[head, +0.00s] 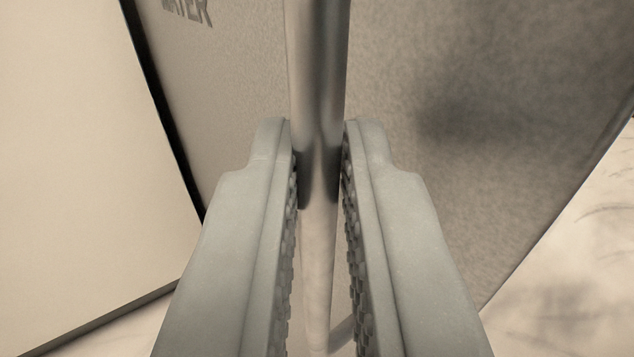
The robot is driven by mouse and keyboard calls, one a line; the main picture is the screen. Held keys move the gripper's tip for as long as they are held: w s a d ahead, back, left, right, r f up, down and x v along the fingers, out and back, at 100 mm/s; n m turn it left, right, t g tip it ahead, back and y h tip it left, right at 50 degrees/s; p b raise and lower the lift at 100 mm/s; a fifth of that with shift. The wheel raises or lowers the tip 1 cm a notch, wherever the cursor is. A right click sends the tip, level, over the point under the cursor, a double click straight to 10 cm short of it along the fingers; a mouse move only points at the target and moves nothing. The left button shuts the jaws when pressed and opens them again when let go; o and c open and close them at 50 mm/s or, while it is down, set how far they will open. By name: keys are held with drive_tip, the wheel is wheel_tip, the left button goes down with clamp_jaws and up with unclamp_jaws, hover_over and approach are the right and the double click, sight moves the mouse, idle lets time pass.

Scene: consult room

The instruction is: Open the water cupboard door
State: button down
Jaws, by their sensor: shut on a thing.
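The water cupboard door (480,90) is a grey speckled panel with part of the word "WATER" (188,10) at its upper left. A metal bar handle (318,60) runs down the middle of the view in front of the door. My gripper (318,150) is shut on the handle, with one ridged finger on each side of it. The lower end of the handle shows between the fingers. A dark gap (165,110) runs along the door's left edge. I cannot tell how far the door stands open.
A plain pale panel (80,160) stands to the left of the dark gap. A light, marbled floor (570,260) shows at the lower right, beyond the door's slanting edge, and a strip of it shows at the lower left. No loose objects are in view.

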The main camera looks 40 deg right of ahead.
drive_tip(key=shift+w+a, duration=0.15)
drive_tip(key=shift+w, duration=0.1)
drive_tip(key=c, duration=1.5)
unclamp_jaws()
drive_tip(key=shift+w+d+f, duration=0.1)
drive_tip(key=shift+w+d, duration=0.1)
drive_tip(key=shift+d, duration=0.05)
drive_tip(key=shift+a, duration=0.1)
drive_tip(key=shift+s+a, duration=0.15)
drive_tip(key=shift+s, duration=0.05)
drive_tip(key=v, duration=1.7)
drive_tip(key=shift+a, duration=0.15)
